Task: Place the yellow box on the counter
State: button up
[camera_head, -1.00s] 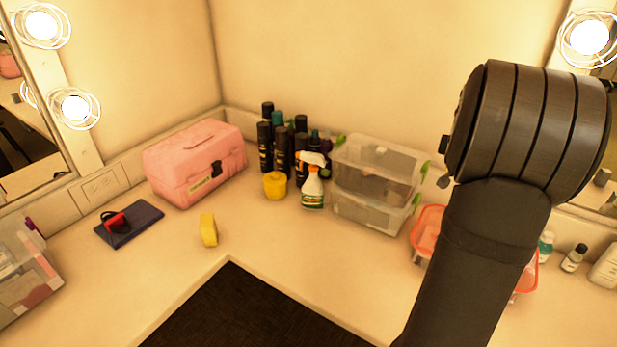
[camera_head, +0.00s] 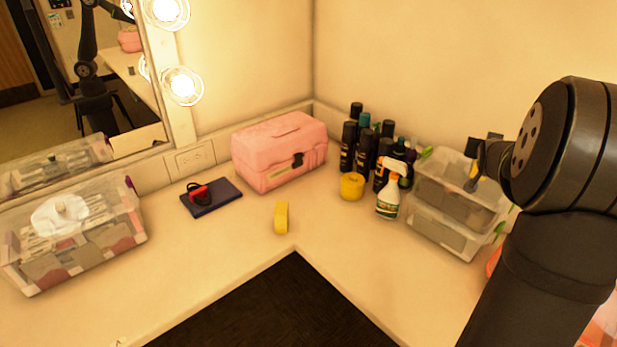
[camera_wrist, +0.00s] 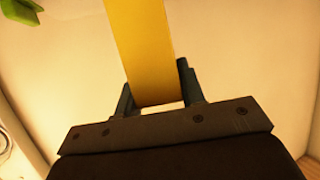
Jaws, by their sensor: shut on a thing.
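In the wrist view, a yellow box (camera_wrist: 146,50) fills the space between the two dark fingers of my gripper (camera_wrist: 156,85), which is shut on it. Its far end runs out of the top of the picture. In the head view, my gripper (camera_head: 481,160) is at the right, over the clear stacked bins, small and partly hidden by my arm. The held box cannot be made out clearly there. The counter (camera_head: 225,265) is a pale L-shaped top along the walls. A separate small yellow block (camera_head: 281,217) stands on it near the inner corner.
A pink case (camera_head: 279,155), dark bottles (camera_head: 364,150), a yellow tub (camera_head: 352,187), a spray bottle (camera_head: 389,196) and clear bins (camera_head: 450,205) line the back. A dark blue book (camera_head: 211,198) and clear organiser (camera_head: 75,235) are left. Bare counter lies between organiser and block.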

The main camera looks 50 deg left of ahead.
jog(key=s+a+f+n+g+y, duration=0.1)
jog(key=s+a, duration=0.4)
jog(key=a, duration=0.3)
jog(key=s+a+f+n+g+y, duration=0.15)
jog(key=s+a, duration=0.25)
jog(key=a, duration=0.4)
jog(key=s+a+f+n+y, duration=0.1)
jog(key=s+a+f+n, duration=0.1)
jog(key=s+a, duration=0.45)
jog(key=shift+g+y, duration=0.25)
jog(key=shift+y, duration=0.3)
jog(key=shift+s+a+f, duration=0.45)
jog(key=shift+a+f, duration=2.65)
jog(key=shift+f, duration=0.75)
jog(key=shift+s+a+f, duration=0.45)
jog(key=shift+a+f, duration=2.7)
jog(key=shift+f, duration=0.7)
jog(key=shift+s+a+f, duration=0.45)
jog(key=shift+a+f, duration=2.65)
jog(key=shift+f, duration=0.75)
jog(key=shift+f, duration=0.15)
jog(key=o, duration=1)
